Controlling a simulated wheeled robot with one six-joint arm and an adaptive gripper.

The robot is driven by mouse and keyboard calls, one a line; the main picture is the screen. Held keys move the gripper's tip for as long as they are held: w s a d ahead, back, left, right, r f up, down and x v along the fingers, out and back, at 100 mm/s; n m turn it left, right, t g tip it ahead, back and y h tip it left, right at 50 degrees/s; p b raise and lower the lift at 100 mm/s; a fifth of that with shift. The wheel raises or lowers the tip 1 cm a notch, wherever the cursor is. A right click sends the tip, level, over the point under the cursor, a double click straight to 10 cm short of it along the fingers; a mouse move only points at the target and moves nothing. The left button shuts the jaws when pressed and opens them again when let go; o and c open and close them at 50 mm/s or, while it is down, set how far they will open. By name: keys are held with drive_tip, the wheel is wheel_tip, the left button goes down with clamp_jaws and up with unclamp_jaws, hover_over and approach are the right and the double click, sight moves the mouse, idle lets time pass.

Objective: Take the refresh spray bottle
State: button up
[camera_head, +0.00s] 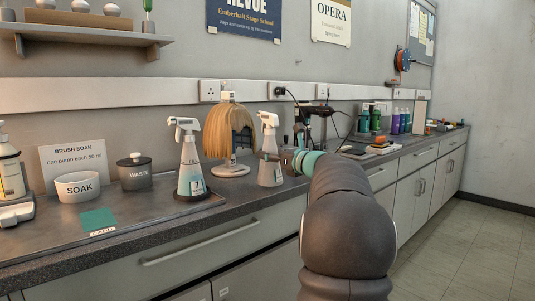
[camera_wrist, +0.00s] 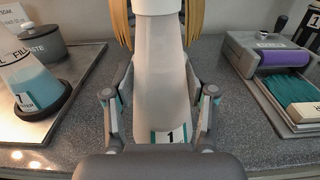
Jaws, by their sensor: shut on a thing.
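A white spray bottle (camera_head: 269,135) with a trigger head stands on the counter right of the wig. My gripper (camera_wrist: 163,100) is shut around this bottle's body; the fingers lie on both sides of it in the wrist view. A label with a 1 shows low on the bottle (camera_wrist: 163,60); its trigger head is out of the wrist view. A second spray bottle (camera_head: 188,160) with pale blue liquid stands to the left on a dark round base; it also shows in the wrist view (camera_wrist: 30,78). No name "refresh" is readable on either.
A blonde wig (camera_head: 230,130) on a stand is close behind the held bottle. A waste pot (camera_head: 134,174) and a soak bowl (camera_head: 78,188) stand far left. A tray with a purple roll (camera_wrist: 272,54) lies to the right in the wrist view.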

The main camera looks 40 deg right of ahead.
sight(273, 140)
drive_tip(key=shift+r+p, duration=1.8)
drive_tip(key=shift+r, duration=0.55)
